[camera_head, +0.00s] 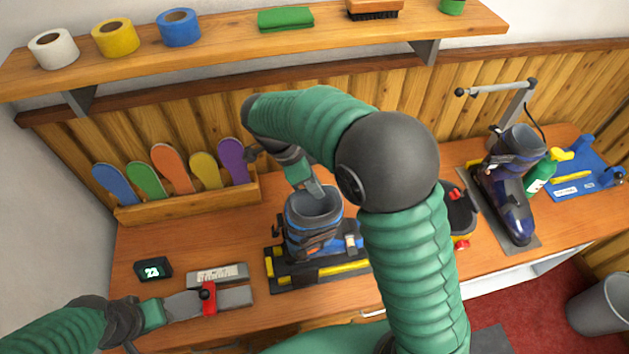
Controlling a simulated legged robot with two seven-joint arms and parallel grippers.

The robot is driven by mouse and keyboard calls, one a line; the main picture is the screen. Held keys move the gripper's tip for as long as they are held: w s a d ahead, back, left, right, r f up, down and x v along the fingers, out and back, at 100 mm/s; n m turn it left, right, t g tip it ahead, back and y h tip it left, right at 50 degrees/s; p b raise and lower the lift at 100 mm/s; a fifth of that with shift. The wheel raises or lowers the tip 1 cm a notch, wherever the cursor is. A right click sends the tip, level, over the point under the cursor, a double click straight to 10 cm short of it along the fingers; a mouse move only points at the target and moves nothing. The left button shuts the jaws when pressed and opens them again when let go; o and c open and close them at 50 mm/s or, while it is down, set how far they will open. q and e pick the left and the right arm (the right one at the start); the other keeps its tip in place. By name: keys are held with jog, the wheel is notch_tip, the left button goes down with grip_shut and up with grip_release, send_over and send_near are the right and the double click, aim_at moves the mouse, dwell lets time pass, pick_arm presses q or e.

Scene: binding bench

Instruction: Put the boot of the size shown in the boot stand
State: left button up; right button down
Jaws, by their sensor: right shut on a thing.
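A grey-blue boot (309,238) stands upright on a black-and-yellow holder (284,279) at the middle of the bench. My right gripper (316,190) reaches down from above and is shut on the boot's upper rim. My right arm hides the right part of the holder. A second, dark blue-purple boot (507,196) stands on a grey plate (533,240) at the right, beside a metal post. A small black display (153,269) at the left reads 23. My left gripper (190,304) is low at the left by a red slider (208,298); its finger gap is unclear.
A marked bar (218,275) lies behind the slider. Coloured insoles (172,168) stand in a wooden rack at the back. A black-and-red item (459,212) is partly hidden by my arm. A green bottle (540,175) and blue tray (590,182) are far right. A shelf (230,40) hangs above.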

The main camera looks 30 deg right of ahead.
aim_at(314, 203)
jog(key=shift+f+b, duration=2.35)
jog(key=shift+f, duration=1.35)
jog(key=c, duration=1.3)
grip_release()
jog(key=shift+s, duration=0.1)
jog(key=shift+f, duration=0.1)
